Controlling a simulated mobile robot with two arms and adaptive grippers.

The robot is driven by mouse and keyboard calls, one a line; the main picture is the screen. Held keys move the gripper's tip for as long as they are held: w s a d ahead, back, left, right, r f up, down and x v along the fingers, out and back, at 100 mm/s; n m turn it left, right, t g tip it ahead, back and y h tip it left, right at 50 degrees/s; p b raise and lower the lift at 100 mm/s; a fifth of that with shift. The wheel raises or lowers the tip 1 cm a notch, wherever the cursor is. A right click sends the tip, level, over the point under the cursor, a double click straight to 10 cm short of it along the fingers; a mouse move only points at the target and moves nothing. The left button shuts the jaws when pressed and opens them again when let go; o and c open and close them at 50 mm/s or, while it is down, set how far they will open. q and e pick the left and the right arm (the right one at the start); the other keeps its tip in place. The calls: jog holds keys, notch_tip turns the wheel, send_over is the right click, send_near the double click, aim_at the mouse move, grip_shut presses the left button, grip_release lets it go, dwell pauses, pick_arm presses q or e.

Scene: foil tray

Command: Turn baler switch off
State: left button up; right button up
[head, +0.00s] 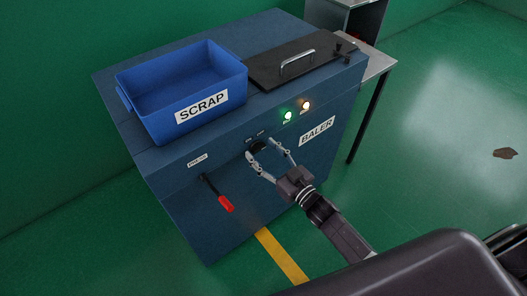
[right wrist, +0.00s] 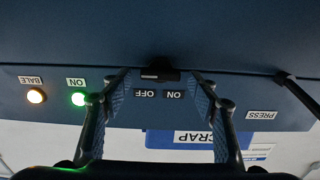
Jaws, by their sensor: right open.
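The baler switch (head: 258,146) is a small black knob on the front of the blue baler (head: 185,163). It also shows in the right wrist view (right wrist: 161,74), upside down, beside the OFF and ON labels, with a pale mark on its left part. I cannot tell its setting from the knob. My right gripper (head: 261,149) is open at the panel, one finger on each side of the switch; the right wrist view shows its fingers (right wrist: 159,80) likewise. Contact is not clear. The green lamp (head: 287,115) and orange lamp (head: 306,105) are lit. My left gripper is not in view.
A red-handled press lever (head: 225,203) hangs left of the switch. A blue SCRAP bin (head: 181,75) and a black lid (head: 262,70) with a metal handle are on top of the baler. A metal table (head: 378,66) stands behind right.

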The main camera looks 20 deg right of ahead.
jog(key=c, duration=1)
jog(key=shift+c, duration=0.8)
jog(key=shift+n, duration=0.3)
jog(key=n, duration=0.2)
jog(key=n+b, duration=0.1)
jog(key=n, duration=0.2)
jog(key=shift+s+a+f+n, duration=0.1)
jog(key=shift+a+f+n, duration=0.05)
jog(key=shift+n, duration=0.15)
jog(key=n+b, duration=0.1)
jog(key=n, duration=0.4)
jog(key=shift+a+n, duration=0.1)
jog(key=shift+n, duration=0.2)
jog(key=o, duration=1.2)
jog(key=shift+c, duration=0.2)
